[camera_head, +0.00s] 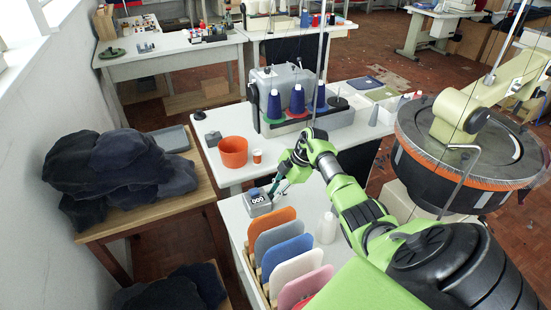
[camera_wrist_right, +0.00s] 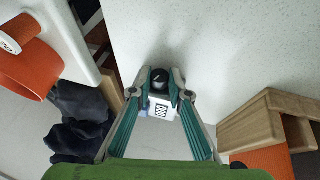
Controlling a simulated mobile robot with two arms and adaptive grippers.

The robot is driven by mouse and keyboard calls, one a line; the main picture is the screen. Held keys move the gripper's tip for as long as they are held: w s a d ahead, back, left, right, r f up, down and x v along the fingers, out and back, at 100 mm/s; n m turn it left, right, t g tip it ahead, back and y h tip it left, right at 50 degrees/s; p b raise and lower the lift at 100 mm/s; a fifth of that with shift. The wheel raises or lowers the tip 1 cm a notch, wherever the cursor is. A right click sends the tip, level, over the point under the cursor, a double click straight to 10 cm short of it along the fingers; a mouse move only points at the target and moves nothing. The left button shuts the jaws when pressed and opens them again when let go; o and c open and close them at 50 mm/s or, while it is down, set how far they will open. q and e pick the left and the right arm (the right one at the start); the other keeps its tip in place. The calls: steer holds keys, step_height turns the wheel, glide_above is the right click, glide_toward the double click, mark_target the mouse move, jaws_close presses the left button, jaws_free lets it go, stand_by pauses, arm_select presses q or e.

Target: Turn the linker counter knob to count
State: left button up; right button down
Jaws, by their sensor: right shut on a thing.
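The linker counter (camera_head: 257,203) is a small grey box on the near white table, with a display reading 000. In the right wrist view the counter's white display face (camera_wrist_right: 160,108) shows between my fingers. Its dark round knob (camera_wrist_right: 160,77), with a small light mark, sits between the fingertips. My right gripper (camera_head: 271,196) reaches the counter's right side in the head view. In the right wrist view my right gripper (camera_wrist_right: 161,80) is shut on the knob, with a fingertip on each side. In the head view the fingers hide the knob. My left gripper is not in view.
A rack of coloured panels (camera_head: 284,246) stands just in front of the counter. A white cone (camera_head: 326,228) stands to its right. An orange pot (camera_head: 233,152) and blue thread cones (camera_head: 297,99) stand behind. A dark cloth pile (camera_head: 120,165) lies on the left table.

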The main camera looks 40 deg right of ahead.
steer(key=shift+s+r+t+p, duration=0.1)
steer(key=shift+s+t+p, duration=0.35)
steer(key=shift+p, duration=0.8)
steer(key=shift+a+f+n+t+h+p, duration=0.1)
steer(key=shift+f+n+t+h+p, duration=0.1)
steer(key=shift+t+p, duration=0.3)
steer(key=shift+f+n+t+h+p, duration=0.1)
steer(key=shift+n+t+h+p, duration=0.1)
steer(key=shift+t, duration=1.15)
steer(key=shift+h, duration=0.3)
steer(key=c, duration=1.9)
jaws_free()
steer(key=shift+w, duration=0.1)
